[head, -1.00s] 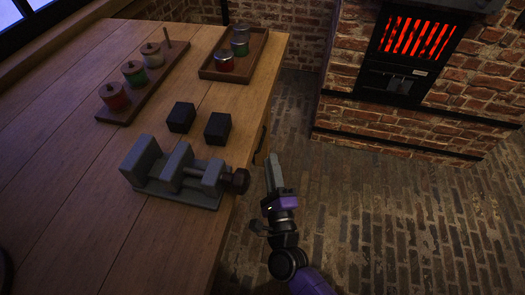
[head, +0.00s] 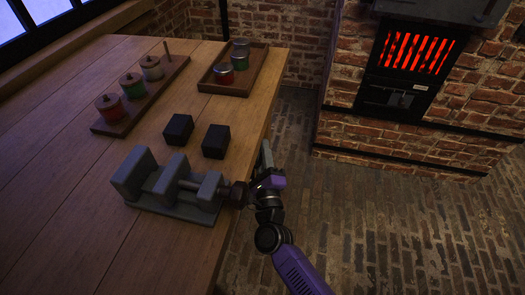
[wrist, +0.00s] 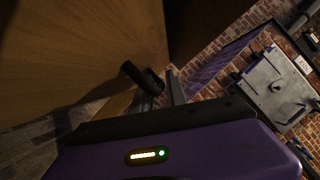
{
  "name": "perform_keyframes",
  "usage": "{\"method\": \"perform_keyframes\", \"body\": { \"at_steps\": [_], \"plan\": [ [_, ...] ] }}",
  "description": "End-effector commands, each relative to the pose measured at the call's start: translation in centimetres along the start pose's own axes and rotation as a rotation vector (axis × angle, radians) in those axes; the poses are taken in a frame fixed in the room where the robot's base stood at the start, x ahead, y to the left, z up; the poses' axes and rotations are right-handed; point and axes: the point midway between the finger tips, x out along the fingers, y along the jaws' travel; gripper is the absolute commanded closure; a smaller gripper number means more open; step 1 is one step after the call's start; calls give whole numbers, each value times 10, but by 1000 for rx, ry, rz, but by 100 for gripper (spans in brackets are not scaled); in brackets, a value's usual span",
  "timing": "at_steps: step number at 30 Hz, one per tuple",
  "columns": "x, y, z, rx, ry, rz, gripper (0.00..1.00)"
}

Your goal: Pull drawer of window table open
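The window table (head: 75,150) is a wooden bench along the left, under the window. Its right side faces my gripper (head: 265,155), which is close beside that edge near the vise. In the wrist view a wooden front (wrist: 80,50) fills the upper left, with a dark handle (wrist: 140,76) sticking out from it. The two fingers of my gripper (wrist: 163,88) stand apart, with the handle's end at or between their tips. I cannot tell whether they touch it. In the head view my gripper and the table edge hide the handle and drawer front.
A grey vise (head: 168,185) stands at the table edge close to my gripper. Two black blocks (head: 178,130), a rack of lidded jars (head: 125,105) and a tray of cans (head: 255,75) are on top. A glowing stove (head: 405,70) stands at right. The brick floor is clear.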

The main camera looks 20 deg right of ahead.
Motion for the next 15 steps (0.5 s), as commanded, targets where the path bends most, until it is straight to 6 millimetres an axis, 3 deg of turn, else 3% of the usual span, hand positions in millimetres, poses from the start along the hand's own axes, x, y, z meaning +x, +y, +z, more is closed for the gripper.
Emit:
{"method": "perform_keyframes", "body": {
  "at_steps": [5, 9, 15],
  "plan": [
    [0, 0, 0, 0, 0, 0, 82],
    [0, 0, 0, 0, 0, 0, 100],
    [0, 0, 0, -1, 0, 0, 100]
  ]
}}
